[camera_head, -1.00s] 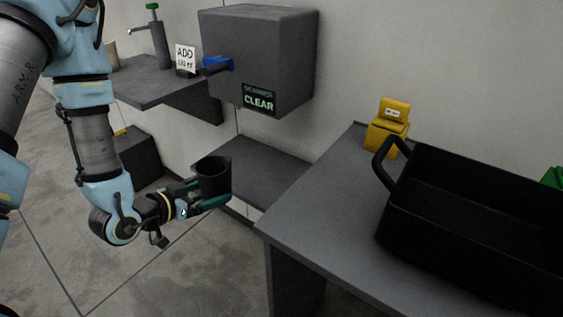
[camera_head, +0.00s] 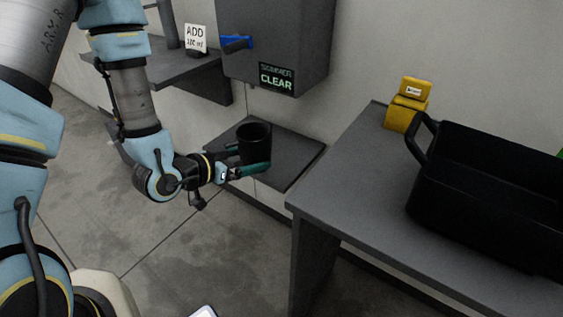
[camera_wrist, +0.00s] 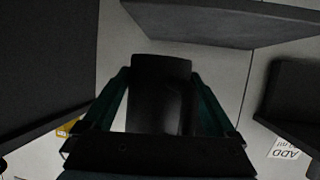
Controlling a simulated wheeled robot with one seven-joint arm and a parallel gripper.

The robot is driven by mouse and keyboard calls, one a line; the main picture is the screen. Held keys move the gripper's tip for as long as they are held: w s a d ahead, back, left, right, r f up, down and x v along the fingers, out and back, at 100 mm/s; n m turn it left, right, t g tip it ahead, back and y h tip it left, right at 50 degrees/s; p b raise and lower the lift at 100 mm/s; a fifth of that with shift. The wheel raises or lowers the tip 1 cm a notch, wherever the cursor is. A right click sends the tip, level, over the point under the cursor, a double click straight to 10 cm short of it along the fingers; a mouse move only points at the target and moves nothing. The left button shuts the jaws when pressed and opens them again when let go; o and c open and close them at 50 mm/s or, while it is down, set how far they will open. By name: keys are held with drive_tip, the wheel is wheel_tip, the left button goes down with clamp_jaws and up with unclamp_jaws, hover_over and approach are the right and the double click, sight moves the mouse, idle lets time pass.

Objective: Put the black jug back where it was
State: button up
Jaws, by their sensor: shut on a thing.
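The black jug (camera_head: 254,141) is a dark, open-topped cylinder, held upright between the green fingers of my gripper (camera_head: 256,167). My gripper is shut on it. In the head view the jug appears in front of the low grey shelf (camera_head: 290,160) under the wall box; I cannot tell whether it touches the shelf. In the wrist view the jug (camera_wrist: 160,95) fills the middle, with a finger of my gripper (camera_wrist: 160,110) on each side.
A grey wall box (camera_head: 275,40) with a lit "CLEAR" sign and a blue tap (camera_head: 236,42) hangs above the shelf. An "ADD" card (camera_head: 195,38) stands on a ledge to the left. A grey table (camera_head: 350,190) at right bears a black bin (camera_head: 490,190) and a yellow box (camera_head: 405,108).

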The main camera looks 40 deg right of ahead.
drive_tip(key=shift+b+x, duration=0.85)
drive_tip(key=shift+b, duration=2.45)
drive_tip(key=p, duration=0.1)
hover_over(281, 161)
drive_tip(key=shift+a+f, duration=0.15)
drive_tip(key=shift+f, duration=0.65)
wheel_tip(281, 161, down, 4)
drive_tip(key=shift+s+f+b, duration=0.1)
drive_tip(key=shift+b, duration=0.3)
drive_tip(key=shift+d+f, duration=0.2)
drive_tip(key=shift+f, duration=0.05)
drive_tip(key=shift+f, duration=0.15)
drive_tip(key=o, duration=1.3)
